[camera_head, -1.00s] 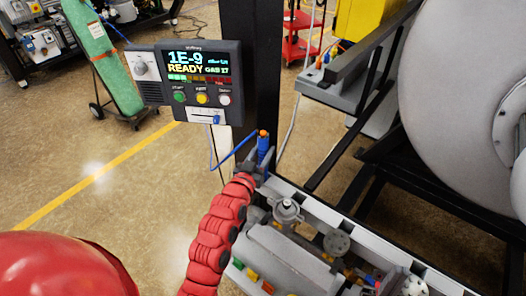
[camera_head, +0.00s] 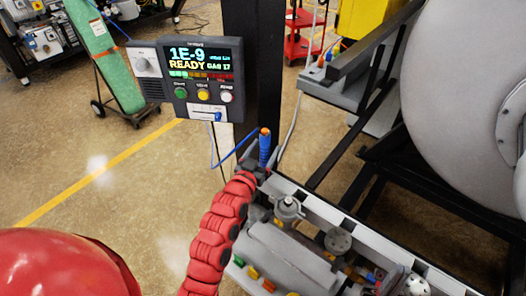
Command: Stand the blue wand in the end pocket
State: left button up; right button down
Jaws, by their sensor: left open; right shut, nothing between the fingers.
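The blue wand (camera_head: 264,150) stands about upright at the near-left end of the grey rail (camera_head: 310,198), with an orange tip on top and a blue cable running left to the control panel. My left gripper (camera_head: 256,167), on the red arm, is open at the lower part of the wand. Whether its fingers touch the wand is too small to tell. The wand's lower end and the end pocket are hidden by the gripper. My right gripper is not in view.
The control panel (camera_head: 200,80) reads READY and hangs on a black post (camera_head: 253,50) just behind the wand. A bench with grey fittings (camera_head: 288,208) and coloured pieces lies at lower right. A large grey vessel (camera_head: 455,100) fills the right. Open floor lies left.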

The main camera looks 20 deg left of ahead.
pick_arm(q)
jog(key=shift+s+a, duration=0.1)
jog(key=shift+s, duration=0.35)
jog(key=s+a+p, duration=0.1)
jog(key=s, duration=1.5)
jog(key=shift+s+a+p, duration=0.15)
jog(key=shift+s+p, duration=0.05)
jog(key=shift+p, duration=0.2)
jog(key=shift+f, duration=0.1)
